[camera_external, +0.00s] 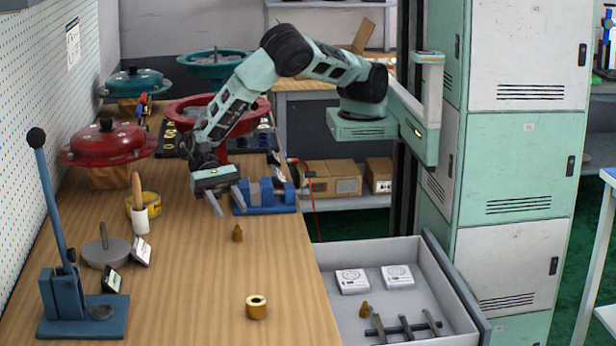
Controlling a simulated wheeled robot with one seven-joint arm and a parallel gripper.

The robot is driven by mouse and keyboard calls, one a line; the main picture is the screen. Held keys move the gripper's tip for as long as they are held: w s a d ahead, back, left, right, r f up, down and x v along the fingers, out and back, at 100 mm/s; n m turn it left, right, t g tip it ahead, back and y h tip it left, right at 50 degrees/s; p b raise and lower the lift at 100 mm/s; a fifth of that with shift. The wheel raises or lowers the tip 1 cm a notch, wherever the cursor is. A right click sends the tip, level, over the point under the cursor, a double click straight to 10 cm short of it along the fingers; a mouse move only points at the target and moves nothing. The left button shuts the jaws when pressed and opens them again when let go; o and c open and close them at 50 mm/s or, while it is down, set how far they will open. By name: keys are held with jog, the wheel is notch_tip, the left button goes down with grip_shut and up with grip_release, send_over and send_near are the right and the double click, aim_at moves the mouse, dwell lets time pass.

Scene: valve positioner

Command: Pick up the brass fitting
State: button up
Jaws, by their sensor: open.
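A small brass fitting (238,233) stands on the wooden bench, below the blue vise. A similar small brass piece (365,310) is in the open drawer. My gripper (228,204) is open, above the bench and just left of the vise. It is up and slightly left of the small fitting on the bench, apart from it, with nothing seen between its fingers. One finger partly blends with the vise behind.
A blue vise (265,195) stands close to my gripper. A lever press (75,295), a grey disc (106,253) and a yellow tin (143,204) are at left. Red valve housings (108,143) stand behind. The open drawer (448,285) juts out right. The bench's front middle is mostly clear.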

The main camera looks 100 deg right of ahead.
aim_at(237, 233)
jog(key=shift+f, duration=1.55)
jog(key=p+x, duration=0.1)
jog(key=x, duration=0.4)
jog(key=shift+r, duration=0.15)
grip_shut()
